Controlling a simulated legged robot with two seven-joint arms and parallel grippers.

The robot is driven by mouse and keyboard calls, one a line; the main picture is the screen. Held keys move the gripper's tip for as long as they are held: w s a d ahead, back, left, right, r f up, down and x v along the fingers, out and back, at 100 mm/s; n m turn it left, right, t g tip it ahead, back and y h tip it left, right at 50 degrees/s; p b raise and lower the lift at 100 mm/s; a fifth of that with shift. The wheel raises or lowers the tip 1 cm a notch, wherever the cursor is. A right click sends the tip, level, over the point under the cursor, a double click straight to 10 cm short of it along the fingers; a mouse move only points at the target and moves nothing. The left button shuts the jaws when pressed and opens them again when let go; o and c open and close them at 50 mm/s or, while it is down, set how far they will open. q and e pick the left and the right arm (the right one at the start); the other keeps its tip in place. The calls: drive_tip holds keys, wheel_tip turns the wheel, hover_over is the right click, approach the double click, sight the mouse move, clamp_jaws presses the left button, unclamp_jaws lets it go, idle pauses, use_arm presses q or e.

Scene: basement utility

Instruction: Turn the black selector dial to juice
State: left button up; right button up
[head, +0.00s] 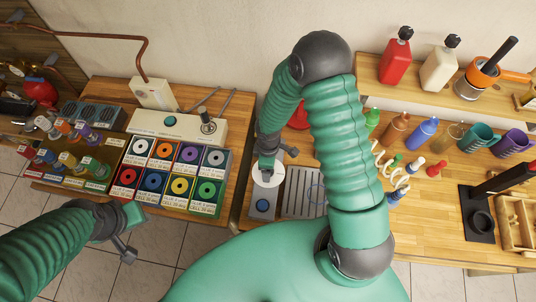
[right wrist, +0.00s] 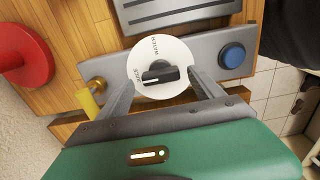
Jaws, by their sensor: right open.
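The selector dial is a black knob (right wrist: 160,76) on a round white plate (right wrist: 160,52), labelled WATER at the top and JUICE at the left in the right wrist view. The knob lies nearly level in that view, with a pale line along it. My right gripper (right wrist: 161,82) is open, its fingers on either side of the knob; whether they touch it I cannot tell. In the head view the white plate (head: 267,181) shows below my right gripper (head: 268,168), which hides the knob. My left gripper (head: 130,238) is over the floor at lower left, away from the dial.
A blue button (right wrist: 232,55) is on the same grey panel, right of the dial. A yellow-handled tap (right wrist: 90,102) and a red round thing (right wrist: 22,57) are at left. A slatted drip tray (head: 303,190) lies beside the dial. Colored cell boxes (head: 165,178) stand on the left bench.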

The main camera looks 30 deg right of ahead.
wheel_tip(320, 180, up, 15)
drive_tip(key=shift+r, duration=0.15)
drive_tip(key=shift+w, duration=0.1)
